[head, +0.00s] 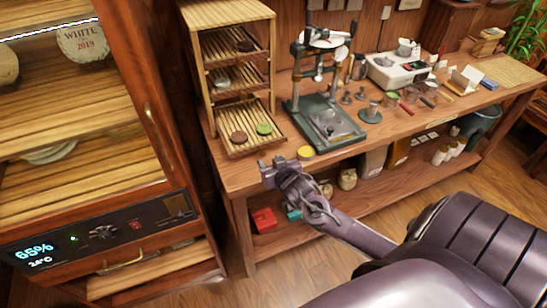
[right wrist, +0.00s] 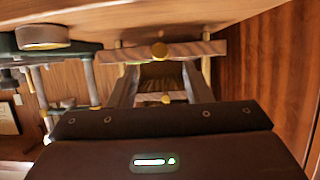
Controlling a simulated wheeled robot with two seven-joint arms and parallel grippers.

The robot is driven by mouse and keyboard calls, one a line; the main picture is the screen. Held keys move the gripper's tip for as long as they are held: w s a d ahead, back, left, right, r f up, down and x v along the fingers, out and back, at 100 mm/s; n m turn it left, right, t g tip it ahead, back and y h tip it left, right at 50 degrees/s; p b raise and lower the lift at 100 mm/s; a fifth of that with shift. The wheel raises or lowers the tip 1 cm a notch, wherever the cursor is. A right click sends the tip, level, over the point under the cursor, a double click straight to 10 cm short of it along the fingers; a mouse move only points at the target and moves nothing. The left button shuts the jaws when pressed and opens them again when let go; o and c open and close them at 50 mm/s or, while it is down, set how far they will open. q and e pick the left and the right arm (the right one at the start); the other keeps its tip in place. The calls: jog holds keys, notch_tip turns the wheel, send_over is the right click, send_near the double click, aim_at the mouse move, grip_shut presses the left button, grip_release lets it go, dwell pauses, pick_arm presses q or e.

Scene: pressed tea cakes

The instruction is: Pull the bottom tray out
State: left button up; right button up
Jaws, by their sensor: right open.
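The slatted wooden rack (head: 272,65) stands on the left end of the counter. My right gripper (head: 283,162) is open in front of the tray, low at the counter's front edge. In the right wrist view, upside down, the tray's front bar (right wrist: 208,49) with a brass knob (right wrist: 160,50) lies across the fingertips. The knob shows between the fingers; I cannot tell whether they touch. My left gripper is not in view.
A yellow-topped tin (head: 305,153) stands on the counter right of the gripper. The green press (head: 328,125) stands behind it. A glass-fronted cabinet (head: 165,120) is close on the left. Red (head: 264,219) and teal boxes sit on the lower shelf.

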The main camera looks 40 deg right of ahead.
jog(key=shift+v, duration=1.1)
jog(key=s+a+f+n+g+b, duration=0.15)
jog(key=s+f, duration=0.35)
jog(key=f, duration=0.5)
jog(key=s+f+g, duration=0.3)
jog(key=s+f, duration=0.3)
jog(key=f, duration=0.4)
jog(key=s+a+f+n+g, duration=0.15)
jog(key=s+f, duration=0.35)
jog(key=f, duration=0.6)
jog(key=s+a+f+g+y, duration=0.1)
jog(key=s+a+f+g, duration=0.1)
jog(key=s+f, duration=0.3)
jog(key=s+a+f+n+g+y, duration=0.1)
jog(key=s+a+f, duration=0.3)
jog(key=s, duration=0.8)
jog(key=s+a+f+n+g+y+b, duration=0.1)
jog(key=s+a+f+g, duration=0.2)
jog(key=s+f, duration=0.3)
jog(key=s+a, duration=0.1)
jog(key=s, duration=0.2)
jog(key=shift+f, duration=0.2)
